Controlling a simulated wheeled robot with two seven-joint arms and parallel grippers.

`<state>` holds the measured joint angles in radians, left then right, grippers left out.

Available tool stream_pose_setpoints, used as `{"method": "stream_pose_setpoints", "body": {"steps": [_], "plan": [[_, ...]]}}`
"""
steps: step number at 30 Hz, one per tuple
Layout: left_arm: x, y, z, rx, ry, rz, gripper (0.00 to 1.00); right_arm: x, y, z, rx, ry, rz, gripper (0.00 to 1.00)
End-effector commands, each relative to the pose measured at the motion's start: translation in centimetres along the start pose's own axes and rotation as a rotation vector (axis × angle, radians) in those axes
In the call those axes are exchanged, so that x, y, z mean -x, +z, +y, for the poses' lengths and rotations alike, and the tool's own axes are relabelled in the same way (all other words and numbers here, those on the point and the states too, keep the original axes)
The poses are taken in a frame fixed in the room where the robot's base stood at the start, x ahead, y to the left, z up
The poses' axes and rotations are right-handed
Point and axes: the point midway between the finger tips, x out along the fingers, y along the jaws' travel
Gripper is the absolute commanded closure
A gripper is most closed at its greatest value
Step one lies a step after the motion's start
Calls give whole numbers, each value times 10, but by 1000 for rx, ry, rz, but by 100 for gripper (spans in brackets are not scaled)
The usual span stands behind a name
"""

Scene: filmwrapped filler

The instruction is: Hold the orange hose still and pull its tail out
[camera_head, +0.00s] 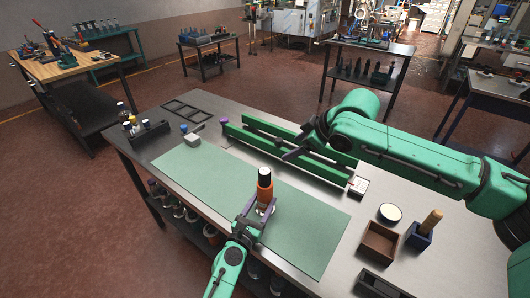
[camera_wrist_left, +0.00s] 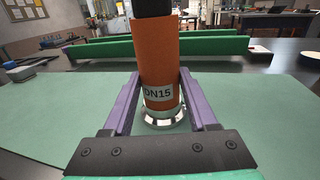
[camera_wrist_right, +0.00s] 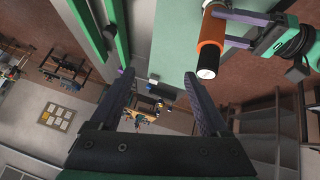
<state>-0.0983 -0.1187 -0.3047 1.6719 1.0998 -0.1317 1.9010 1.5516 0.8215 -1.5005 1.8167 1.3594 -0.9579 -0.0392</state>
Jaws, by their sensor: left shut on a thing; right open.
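The orange hose (camera_head: 265,187) stands upright on the green mat (camera_head: 200,168). A black tail with a pale end (camera_head: 264,172) sticks out of its top. In the left wrist view the hose (camera_wrist_left: 160,60) has a DN15 label and a shiny metal ring at its foot. My left gripper (camera_head: 257,208) is shut on the hose low down, one purple finger on each side. My right gripper (camera_head: 293,146) is open and empty, above the green rails behind the hose. In the right wrist view the hose (camera_wrist_right: 212,35) and its tail end (camera_wrist_right: 206,72) lie beyond the right finger.
Two long green rails (camera_head: 270,140) run along the back of the mat. A brown wooden box (camera_head: 380,243), a round white-topped item (camera_head: 389,213) and a blue holder with a wooden handle (camera_head: 420,235) stand at the right. A dark bottle rack (camera_head: 148,134) stands at the left. The mat's left part is clear.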

Motion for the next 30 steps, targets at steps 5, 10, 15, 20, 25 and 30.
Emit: {"method": "stream_pose_setpoints", "body": {"steps": [5,10,15,20,25,30], "plan": [[0,0,-1,0,-2,1,100,-4,-47,26,173,-17,-225,21],[0,-1,-1,0,-2,1,100,4,-75,-3,316,-179,-432,21],[0,-1,0,0,-1,1,100,17,-83,-42,409,-351,-556,21],[0,-1,0,0,0,1,100,17,-80,-53,433,-400,-585,21],[0,-1,0,0,0,2,100,-5,-61,-59,432,-400,-587,21],[0,-1,0,0,-1,2,100,-37,-36,-69,430,-400,-587,21]]}}
